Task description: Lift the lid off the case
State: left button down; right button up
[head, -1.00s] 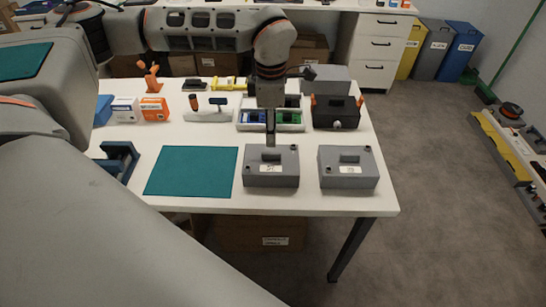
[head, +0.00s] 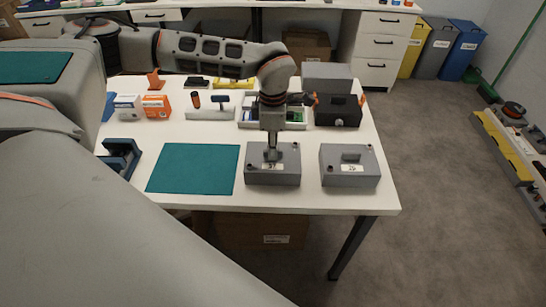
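Two grey cases with lids and small raised handles stand side by side near the front right of the white table. The left case (head: 272,176) has a white label, and so does the right case (head: 350,182). My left gripper (head: 272,154) points straight down at the handle of the left case, with its fingertips at or just around it. The fingers are small and overlap the handle, so I cannot tell whether they are shut on it. The lid looks seated on the case. My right gripper is not in view.
A green mat (head: 194,169) lies left of the cases. A blue holder (head: 121,157) sits at the left edge. Behind are small boxes (head: 156,106), a white tray (head: 294,122) and a dark toolbox (head: 337,111). The table's front edge is close to the cases.

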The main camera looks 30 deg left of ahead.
pick_arm(q)
jog(key=shift+r, duration=0.15)
notch_tip(320, 180, up, 20)
jog(key=shift+p, duration=0.4)
dwell(0.4)
